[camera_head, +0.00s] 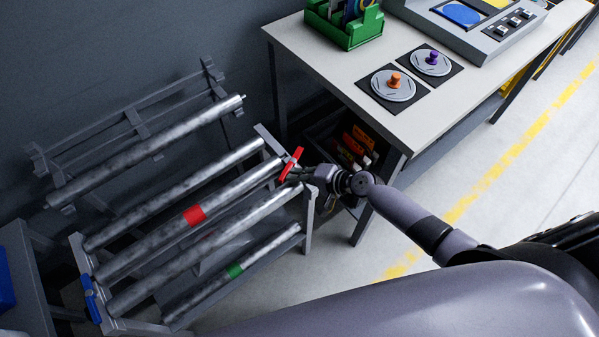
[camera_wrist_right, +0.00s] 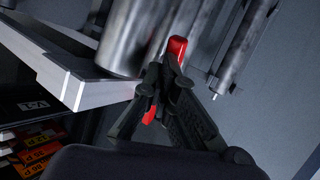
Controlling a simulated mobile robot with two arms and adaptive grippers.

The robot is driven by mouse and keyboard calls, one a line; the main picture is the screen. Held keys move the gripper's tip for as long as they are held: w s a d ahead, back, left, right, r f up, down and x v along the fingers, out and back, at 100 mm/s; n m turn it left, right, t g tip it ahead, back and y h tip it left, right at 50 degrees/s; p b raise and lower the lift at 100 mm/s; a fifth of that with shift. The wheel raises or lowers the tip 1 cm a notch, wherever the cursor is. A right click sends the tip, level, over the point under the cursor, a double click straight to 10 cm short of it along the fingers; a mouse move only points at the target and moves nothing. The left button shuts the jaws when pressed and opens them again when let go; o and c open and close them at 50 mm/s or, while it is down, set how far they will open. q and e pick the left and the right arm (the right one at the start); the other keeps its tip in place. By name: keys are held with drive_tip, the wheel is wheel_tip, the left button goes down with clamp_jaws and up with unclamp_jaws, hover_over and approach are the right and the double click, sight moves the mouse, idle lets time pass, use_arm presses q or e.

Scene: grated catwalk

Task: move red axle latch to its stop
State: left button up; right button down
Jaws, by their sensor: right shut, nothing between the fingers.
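The red axle latch (camera_head: 291,164) is a small red bar at the right end of the axle rack, by the end of the axle with the red band (camera_head: 195,215). My right gripper (camera_head: 287,175) is at the latch, its fingers shut with nothing between them. In the right wrist view the shut fingers (camera_wrist_right: 160,88) lie across the latch (camera_wrist_right: 177,47), whose red shows above and below them. The fingers hide its middle, and I cannot tell whether they touch it. My left gripper is not in view.
A blue latch (camera_head: 91,298) is at the rack's left end. An axle with a green band (camera_head: 235,270) lies low in front. A white-topped workbench (camera_head: 330,70) with a green bin (camera_head: 345,25) stands right of the rack, close to my right arm. Boxes (camera_head: 357,145) sit beneath it.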

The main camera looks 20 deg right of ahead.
drive_tip(key=shift+w+a+r+m+t+h+p, duration=0.15)
drive_tip(key=shift+a+m+t+h+p, duration=0.35)
drive_tip(key=shift+p, duration=0.8)
drive_tip(key=shift+a+r+m+t+h+p, duration=0.2)
drive_tip(key=shift+a+m+h+p, duration=0.3)
drive_tip(key=shift+m+p, duration=0.6)
drive_tip(key=shift+w+f+h+p, duration=0.15)
drive_tip(key=shift+f+h+p, duration=0.05)
drive_tip(key=shift+h+p, duration=0.25)
drive_tip(key=shift+w+a+f, duration=0.1)
drive_tip(key=shift+a+f, duration=0.05)
drive_tip(key=shift+a, duration=0.1)
